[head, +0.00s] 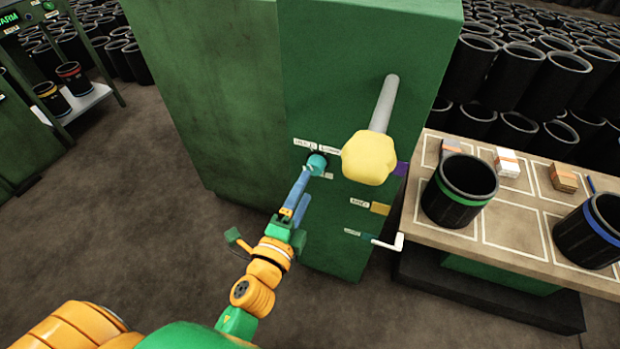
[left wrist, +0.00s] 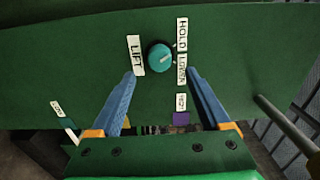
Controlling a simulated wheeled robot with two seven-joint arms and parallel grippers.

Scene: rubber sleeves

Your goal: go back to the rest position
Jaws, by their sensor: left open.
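My left gripper (head: 306,184) reaches up to the front of the green cabinet (head: 350,60). In the left wrist view its two blue fingers (left wrist: 161,73) stand wide apart, open, with nothing between the tips but the view of the cabinet face. A round teal knob (left wrist: 160,56) sits just beyond the tips, between labels reading LIFT, HOLD and LOWER. The knob also shows in the head view (head: 317,164), near the fingertips. Whether a finger touches it I cannot tell. My right gripper is not in view.
A grey lever with a yellow ball (head: 369,158) juts from the cabinet right of my gripper. A white crank handle (head: 388,242) sticks out lower down. A table (head: 512,236) at right bears black sleeves (head: 460,191) and small boxes. Open floor (head: 130,210) lies left.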

